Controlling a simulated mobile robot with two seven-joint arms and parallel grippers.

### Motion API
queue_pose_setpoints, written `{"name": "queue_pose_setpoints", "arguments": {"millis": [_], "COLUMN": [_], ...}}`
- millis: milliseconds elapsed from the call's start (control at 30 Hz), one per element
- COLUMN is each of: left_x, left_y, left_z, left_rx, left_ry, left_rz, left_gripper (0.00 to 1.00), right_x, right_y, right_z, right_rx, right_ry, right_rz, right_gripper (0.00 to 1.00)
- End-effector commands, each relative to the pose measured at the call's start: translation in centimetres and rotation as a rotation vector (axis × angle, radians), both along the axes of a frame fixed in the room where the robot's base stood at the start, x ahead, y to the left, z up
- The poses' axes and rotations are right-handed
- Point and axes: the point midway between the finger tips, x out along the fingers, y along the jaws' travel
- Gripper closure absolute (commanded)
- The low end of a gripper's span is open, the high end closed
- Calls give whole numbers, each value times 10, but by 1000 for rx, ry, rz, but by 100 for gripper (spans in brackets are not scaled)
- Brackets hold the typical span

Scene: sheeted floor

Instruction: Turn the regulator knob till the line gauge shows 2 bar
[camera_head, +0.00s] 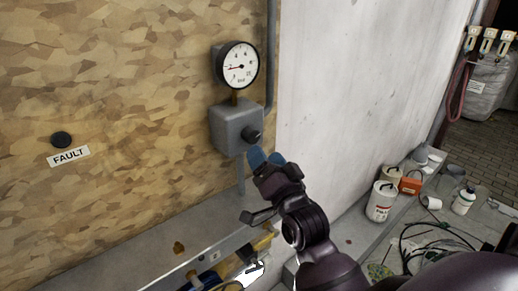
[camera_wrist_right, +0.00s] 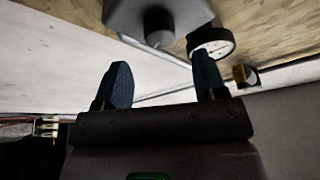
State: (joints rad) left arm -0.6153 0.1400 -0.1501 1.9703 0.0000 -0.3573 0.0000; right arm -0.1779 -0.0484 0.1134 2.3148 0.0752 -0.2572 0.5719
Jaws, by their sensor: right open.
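The line gauge (camera_head: 238,66) is a round white dial with a black rim and a red needle pointing left; its exact reading is too small to tell. Below it is a grey regulator box (camera_head: 230,128) with a dark regulator knob (camera_head: 251,135) on its front. My right gripper (camera_head: 266,158) is open and empty, just below and right of the knob, apart from it. In the right wrist view the knob (camera_wrist_right: 158,27) shows beyond the two blue fingertips (camera_wrist_right: 160,80), and the gauge (camera_wrist_right: 211,40) is partly behind the right finger. My left gripper is not in view.
A FAULT label (camera_head: 69,156) sits under a black button (camera_head: 61,139) on the chipboard wall.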

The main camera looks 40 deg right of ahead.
Motion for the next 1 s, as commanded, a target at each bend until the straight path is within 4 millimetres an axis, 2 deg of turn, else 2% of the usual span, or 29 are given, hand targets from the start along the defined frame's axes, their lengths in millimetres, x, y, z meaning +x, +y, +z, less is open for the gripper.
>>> {"name": "queue_pose_setpoints", "arguments": {"millis": [200,400,1000], "left_x": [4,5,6], "left_y": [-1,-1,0], "left_z": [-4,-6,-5], "left_rx": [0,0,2], "left_ry": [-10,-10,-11], "left_rz": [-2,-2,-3], "left_gripper": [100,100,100], "right_x": [-30,-43,-46], "right_y": [4,7,8], "right_z": [-11,-15,-15], "right_rx": [-2,-1,-1], "right_ry": [2,0,-1], "right_rz": [-1,0,0], "right_gripper": [35,35,35]}}
